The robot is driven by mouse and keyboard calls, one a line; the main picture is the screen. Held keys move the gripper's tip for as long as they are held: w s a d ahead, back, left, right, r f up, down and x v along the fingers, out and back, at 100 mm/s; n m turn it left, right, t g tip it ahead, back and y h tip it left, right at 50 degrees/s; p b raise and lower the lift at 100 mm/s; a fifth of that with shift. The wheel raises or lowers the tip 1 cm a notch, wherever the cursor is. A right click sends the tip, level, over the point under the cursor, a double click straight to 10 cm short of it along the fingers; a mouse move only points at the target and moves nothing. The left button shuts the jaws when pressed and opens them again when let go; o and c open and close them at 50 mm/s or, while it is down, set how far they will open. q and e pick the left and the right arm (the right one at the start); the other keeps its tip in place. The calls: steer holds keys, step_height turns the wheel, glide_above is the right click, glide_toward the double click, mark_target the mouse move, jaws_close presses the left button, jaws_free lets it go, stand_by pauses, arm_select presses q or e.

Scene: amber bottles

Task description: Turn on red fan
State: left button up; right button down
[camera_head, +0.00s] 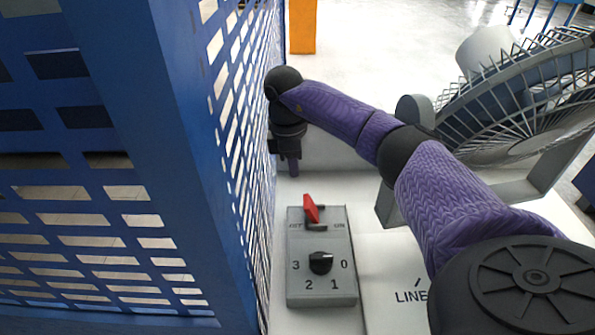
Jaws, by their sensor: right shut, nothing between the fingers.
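A grey control box (300,262) lies on the white surface in the lower middle. It has a red switch lever (311,208) near its top, between labels that look like "OFF" or "SET" at left and "ON" at right. Below it is a black rotary knob (320,263) ringed by 3, 2, 1 and 0. A grey fan (530,95) with a wire cage stands at the right; no red fan shows. My right gripper (291,170) is shut and empty, pointing down just beyond the box's far edge, apart from the lever. My left gripper is not in view.
A tall blue perforated panel (185,120) fills the left side, close beside my right gripper and the box. An orange post (303,25) stands at the back.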

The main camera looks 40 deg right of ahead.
mark_target(311, 209)
steer(key=f+b, duration=0.6)
steer(key=f, duration=0.1)
steer(key=f+b, duration=0.3)
steer(key=b, duration=0.1)
steer(key=shift+s+d+f, duration=0.15)
steer(key=shift+s+d, duration=0.1)
steer(key=shift+d, duration=0.1)
